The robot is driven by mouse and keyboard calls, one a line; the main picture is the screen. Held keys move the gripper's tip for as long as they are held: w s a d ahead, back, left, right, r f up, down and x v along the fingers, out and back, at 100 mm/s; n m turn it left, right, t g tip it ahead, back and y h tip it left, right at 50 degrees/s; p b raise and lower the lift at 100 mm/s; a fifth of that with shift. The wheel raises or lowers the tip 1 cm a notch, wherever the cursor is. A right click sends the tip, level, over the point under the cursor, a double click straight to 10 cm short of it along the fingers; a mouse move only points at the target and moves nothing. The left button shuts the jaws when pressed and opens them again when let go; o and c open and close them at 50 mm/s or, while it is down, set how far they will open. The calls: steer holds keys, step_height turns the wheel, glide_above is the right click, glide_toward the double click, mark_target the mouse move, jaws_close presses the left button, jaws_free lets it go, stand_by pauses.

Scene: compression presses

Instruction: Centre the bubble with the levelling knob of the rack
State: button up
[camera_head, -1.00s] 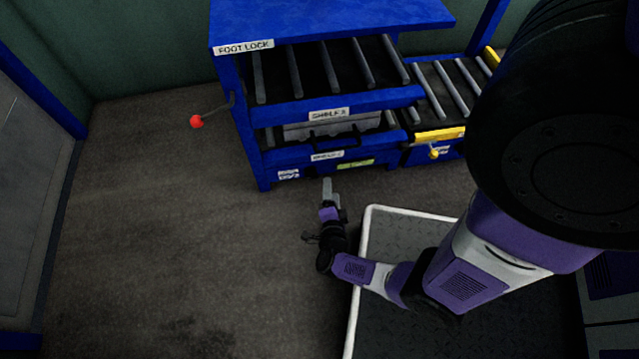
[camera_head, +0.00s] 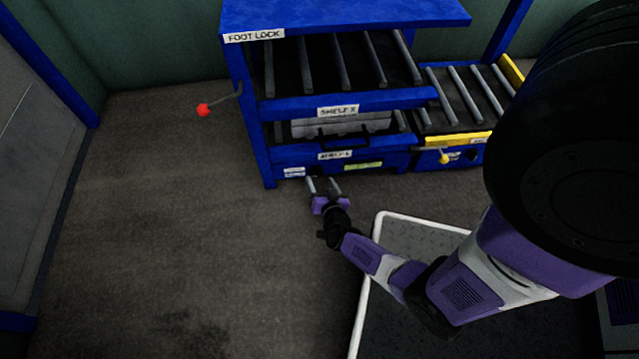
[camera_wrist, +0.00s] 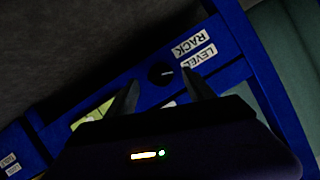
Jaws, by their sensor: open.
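The blue rack (camera_head: 280,155) stands at the upper middle of the head view. In the wrist view a round black knob (camera_wrist: 160,73) with a light pointer mark sits on the blue beam (camera_wrist: 225,48), beside labels reading RACK and LEVEL (camera_wrist: 200,57). A yellow-green strip (camera_head: 363,165), perhaps the bubble level, is on the lower front beam; part of it also shows in the wrist view (camera_wrist: 90,113). No bubble can be made out. My gripper (camera_head: 323,186) is open and empty, just in front of the lower beam. In the wrist view the knob lies beyond the fingertips, apart from them.
A lever with a red ball (camera_head: 204,110) sticks out left of the rack. A roller conveyor with a yellow edge and a yellow knob (camera_head: 444,157) adjoins at right. A grey case (camera_head: 340,124) sits on the lower shelf. A white-edged platform (camera_head: 400,222) lies below my arm. The left floor is clear.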

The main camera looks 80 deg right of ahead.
steer(key=shift+b+x, duration=0.3)
steer(key=shift+x, duration=0.6)
jaws_close()
steer(key=shift+r+p, duration=0.1)
steer(key=shift+p, duration=0.25)
